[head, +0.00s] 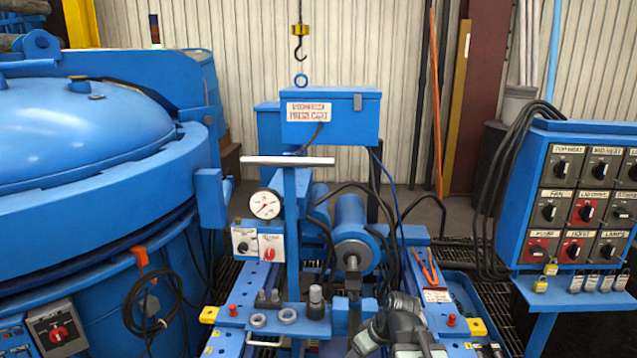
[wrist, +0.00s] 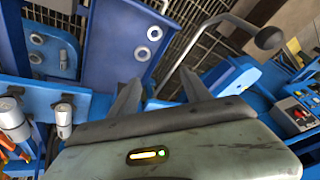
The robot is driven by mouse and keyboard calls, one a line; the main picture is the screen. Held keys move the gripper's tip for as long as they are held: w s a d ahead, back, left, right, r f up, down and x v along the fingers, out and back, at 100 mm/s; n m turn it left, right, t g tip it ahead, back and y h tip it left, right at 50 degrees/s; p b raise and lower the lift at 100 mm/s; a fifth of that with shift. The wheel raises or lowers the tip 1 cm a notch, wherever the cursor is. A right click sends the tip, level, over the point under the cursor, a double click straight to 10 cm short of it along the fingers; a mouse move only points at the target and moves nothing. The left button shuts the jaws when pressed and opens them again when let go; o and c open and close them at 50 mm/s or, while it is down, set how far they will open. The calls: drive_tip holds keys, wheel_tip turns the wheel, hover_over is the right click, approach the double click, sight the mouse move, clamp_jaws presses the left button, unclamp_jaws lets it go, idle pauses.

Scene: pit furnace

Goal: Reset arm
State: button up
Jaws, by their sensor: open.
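My gripper (wrist: 162,88) shows in the wrist view with its two grey fingers apart and nothing between them. A blue plate with round fittings (wrist: 141,54) lies beyond the fingers in that view. In the head view my grey arm (head: 405,330) shows at the bottom, in front of the blue press cart (head: 330,118); I cannot make out the fingertips there. The cart carries a sign, a white gauge (head: 265,204), a T-shaped handle (head: 287,161) and a blue cylinder (head: 351,235).
A large blue furnace (head: 90,215) fills the left. A blue control panel (head: 580,200) with several knobs stands at the right, with black cables beside it. A crane hook (head: 300,45) hangs above the cart. A lever with a dark ball knob (wrist: 268,38) is close beyond my gripper.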

drive_tip(key=s+d+f+m+g+h, duration=0.2)
drive_tip(key=s+d+m+g+h, duration=0.15)
drive_tip(key=s+d+m, duration=0.3)
wheel_tip(320, 180, up, 20)
drive_tip(key=p, duration=1.9)
drive_tip(key=shift+a+f+m+t+p, duration=0.15)
drive_tip(key=shift+a+m+t+p, duration=0.05)
drive_tip(key=shift+m+t+p, duration=0.2)
drive_tip(key=shift+c, duration=0.4)
